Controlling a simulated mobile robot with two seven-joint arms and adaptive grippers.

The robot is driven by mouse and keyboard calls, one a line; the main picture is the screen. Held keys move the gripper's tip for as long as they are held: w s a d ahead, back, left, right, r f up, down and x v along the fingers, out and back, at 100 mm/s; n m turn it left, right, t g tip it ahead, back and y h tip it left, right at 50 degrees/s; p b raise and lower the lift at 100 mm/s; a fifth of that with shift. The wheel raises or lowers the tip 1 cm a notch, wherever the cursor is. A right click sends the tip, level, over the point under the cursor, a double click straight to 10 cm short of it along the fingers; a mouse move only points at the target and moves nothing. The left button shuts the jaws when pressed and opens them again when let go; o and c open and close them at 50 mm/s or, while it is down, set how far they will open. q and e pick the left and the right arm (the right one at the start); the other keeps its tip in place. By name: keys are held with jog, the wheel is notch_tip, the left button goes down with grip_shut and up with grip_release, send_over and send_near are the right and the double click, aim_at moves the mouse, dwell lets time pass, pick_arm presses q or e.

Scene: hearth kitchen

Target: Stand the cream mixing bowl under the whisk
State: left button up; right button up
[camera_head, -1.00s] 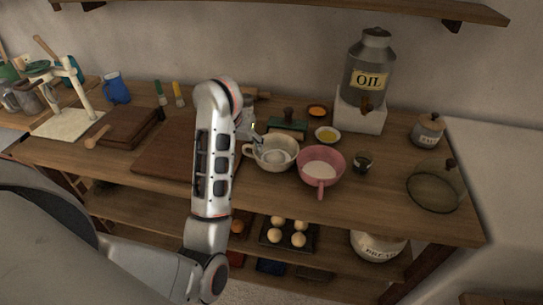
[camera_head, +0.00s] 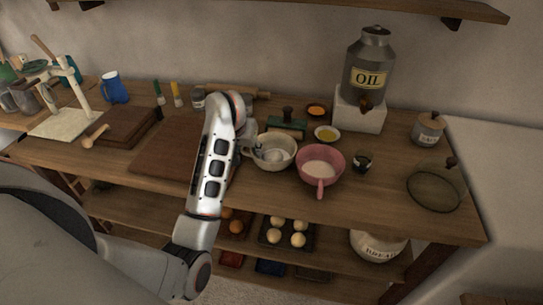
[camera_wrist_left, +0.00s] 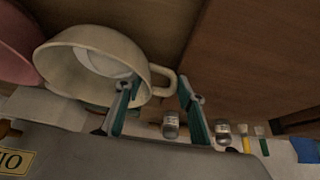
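The cream mixing bowl (camera_head: 284,165) stands upright on the counter, its handle on the left, beside the pink bowl. In the left wrist view the bowl (camera_wrist_left: 136,48) fills the upper left. My left gripper (camera_wrist_left: 157,103) is open, one finger over the bowl's opening and the other beyond the handle, with handle and rim between them; contact cannot be told. In the head view my arm partly hides this gripper (camera_head: 257,147). A cream stand (camera_head: 66,121) with post and crossarm is at the far left; a whisk is not clearly distinguishable there. My right gripper is not in view.
A pink bowl (camera_head: 330,180) with white contents is right of the cream bowl. Brown boards (camera_head: 165,150) lie between bowl and stand, with a wooden-handled tool (camera_head: 97,136) near the stand. The oil dispenser (camera_head: 369,70) and a small yellow dish (camera_head: 327,133) are behind.

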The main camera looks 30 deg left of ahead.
pick_arm(q)
grip_shut()
